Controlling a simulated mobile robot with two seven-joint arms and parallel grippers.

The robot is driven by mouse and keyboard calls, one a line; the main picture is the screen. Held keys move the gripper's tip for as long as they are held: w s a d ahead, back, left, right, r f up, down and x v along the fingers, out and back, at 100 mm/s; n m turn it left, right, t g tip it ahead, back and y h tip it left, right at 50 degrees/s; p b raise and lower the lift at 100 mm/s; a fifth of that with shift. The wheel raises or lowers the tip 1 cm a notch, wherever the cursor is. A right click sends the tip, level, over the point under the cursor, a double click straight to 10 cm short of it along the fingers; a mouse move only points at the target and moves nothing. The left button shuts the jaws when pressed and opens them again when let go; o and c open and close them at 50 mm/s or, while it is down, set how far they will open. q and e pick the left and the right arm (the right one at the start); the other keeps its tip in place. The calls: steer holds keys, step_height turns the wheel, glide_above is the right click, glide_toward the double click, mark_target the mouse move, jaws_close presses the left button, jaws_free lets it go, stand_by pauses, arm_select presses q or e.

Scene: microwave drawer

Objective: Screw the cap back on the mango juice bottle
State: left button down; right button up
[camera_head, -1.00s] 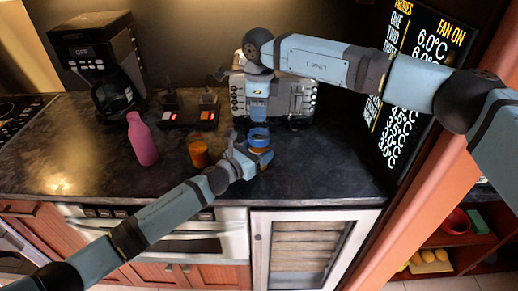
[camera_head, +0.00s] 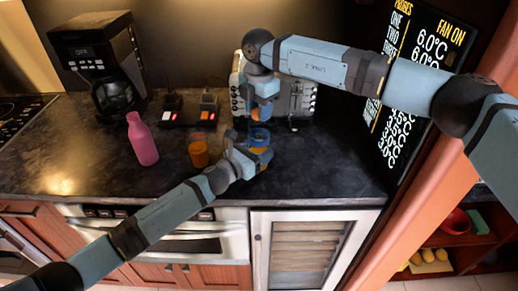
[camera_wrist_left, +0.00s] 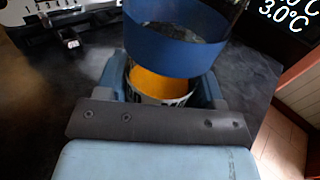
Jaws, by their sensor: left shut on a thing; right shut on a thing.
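The bottle (camera_head: 260,134) has a blue band near its top and orange below. My left gripper (camera_head: 256,156) is shut on it and holds it upright over the front of the counter. In the left wrist view, the bottle (camera_wrist_left: 175,45) shows its blue band and an orange part with a white, dark-lettered label between the fingers. My right gripper (camera_head: 264,98) points down above the bottle, shut on a small orange cap (camera_head: 257,113). The cap appears just above the bottle's top; contact cannot be told.
A pink bottle (camera_head: 142,140) and an orange cup-like object (camera_head: 199,154) stand left of my left gripper. A coffee maker (camera_head: 105,65), a device with lit red switches (camera_head: 190,112) and a silver appliance (camera_head: 300,95) stand behind. The counter at right is clear.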

steer(key=m, duration=0.4)
steer(key=o, duration=1)
steer(key=shift+r, duration=2.25)
steer(key=shift+c, duration=0.2)
